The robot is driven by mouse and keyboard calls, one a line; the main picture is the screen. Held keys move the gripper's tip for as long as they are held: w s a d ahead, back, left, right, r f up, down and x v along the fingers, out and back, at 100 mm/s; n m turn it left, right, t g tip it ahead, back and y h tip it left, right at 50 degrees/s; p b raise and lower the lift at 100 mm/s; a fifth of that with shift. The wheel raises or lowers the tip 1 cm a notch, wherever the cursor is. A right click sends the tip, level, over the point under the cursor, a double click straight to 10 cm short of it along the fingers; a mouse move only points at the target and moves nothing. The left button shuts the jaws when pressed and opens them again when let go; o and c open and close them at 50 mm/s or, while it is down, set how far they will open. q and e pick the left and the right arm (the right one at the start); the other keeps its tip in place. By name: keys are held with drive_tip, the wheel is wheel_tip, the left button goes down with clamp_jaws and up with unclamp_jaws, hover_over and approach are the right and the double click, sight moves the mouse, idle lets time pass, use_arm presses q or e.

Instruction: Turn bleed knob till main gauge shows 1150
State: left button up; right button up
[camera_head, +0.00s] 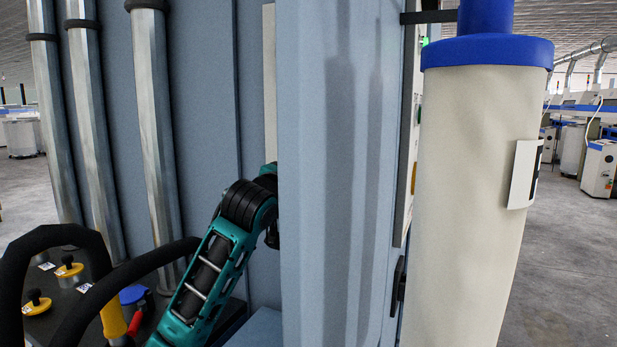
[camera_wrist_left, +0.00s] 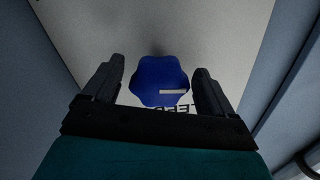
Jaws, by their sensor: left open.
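The bleed knob (camera_wrist_left: 160,78) is blue with a lobed rim and a pale bar mark, and shows in the left wrist view on a pale panel (camera_wrist_left: 215,25). Dark lettering below it is partly hidden by the knob and my gripper. My left gripper (camera_wrist_left: 160,72) is open, one finger on each side of the knob, with a visible gap at both sides. I cannot tell how deep the fingers reach around it. In the head view my teal left arm goes behind a blue-grey cabinet edge, which hides the gripper and knob. No main gauge is visible. My right gripper is not in view.
The blue-grey cabinet panel (camera_head: 335,180) stands close in front of my left wrist. A cream cylinder with a blue cap (camera_head: 487,54) stands to its right. Metal pipes (camera_head: 155,130) run upright at left. Yellow knobs (camera_head: 68,269) and black hoses sit at lower left. Open floor lies far right.

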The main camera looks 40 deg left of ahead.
use_arm(q)
drive_tip(key=b+v, duration=0.8)
drive_tip(key=v, duration=0.5)
drive_tip(key=shift+b, duration=0.4)
drive_tip(key=shift+w, duration=0.1)
idle(0.4)
